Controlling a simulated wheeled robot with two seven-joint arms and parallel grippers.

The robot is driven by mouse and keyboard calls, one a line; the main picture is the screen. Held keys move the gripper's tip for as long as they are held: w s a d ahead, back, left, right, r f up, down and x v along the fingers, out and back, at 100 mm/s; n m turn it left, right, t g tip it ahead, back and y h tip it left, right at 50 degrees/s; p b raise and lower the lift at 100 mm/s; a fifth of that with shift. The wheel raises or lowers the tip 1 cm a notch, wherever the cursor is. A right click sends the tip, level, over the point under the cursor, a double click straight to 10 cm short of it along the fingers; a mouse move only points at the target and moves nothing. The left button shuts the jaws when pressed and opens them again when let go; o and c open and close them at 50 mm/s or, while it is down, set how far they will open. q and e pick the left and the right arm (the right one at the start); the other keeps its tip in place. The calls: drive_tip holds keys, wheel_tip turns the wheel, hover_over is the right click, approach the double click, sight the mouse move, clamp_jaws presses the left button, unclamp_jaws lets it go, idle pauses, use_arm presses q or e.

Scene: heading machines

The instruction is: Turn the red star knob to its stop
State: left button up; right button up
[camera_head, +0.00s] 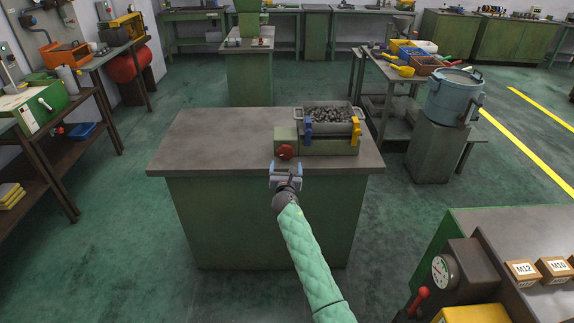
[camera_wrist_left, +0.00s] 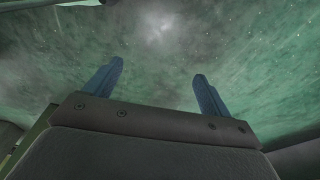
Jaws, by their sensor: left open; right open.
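The red star knob (camera_head: 285,152) is on the front of a small green machine (camera_head: 333,147) at the front right of the grey-topped bench. My right gripper (camera_head: 286,166) is open just in front of and below the knob in the head view. I cannot tell whether its fingers touch the knob. My left gripper (camera_wrist_left: 155,90) shows only in the left wrist view, with its two blue fingers apart and nothing between them. Green floor lies beyond those fingers.
A tray of dark metal parts (camera_head: 328,115) with blue and yellow clamps sits on the machine. The bench top (camera_head: 215,140) is clear to the left. A blue-grey pot (camera_head: 453,97) stands on a pedestal at right. A gauge machine (camera_head: 445,272) is at front right.

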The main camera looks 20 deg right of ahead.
sight(286, 155)
drive_tip(key=shift+w+d+f+n, duration=0.15)
drive_tip(key=shift+w+d+n, duration=0.3)
drive_tip(key=shift+w, duration=0.8)
drive_tip(key=shift+w+d+f+n, duration=0.25)
drive_tip(key=shift+w+n, duration=0.3)
drive_tip(key=shift+w, duration=0.7)
drive_tip(key=shift+w+d+f+n, duration=0.1)
drive_tip(key=shift+w+d+n, duration=0.35)
drive_tip(key=shift+w, duration=0.8)
drive_tip(key=shift+a, duration=0.1)
drive_tip(key=c, duration=1)
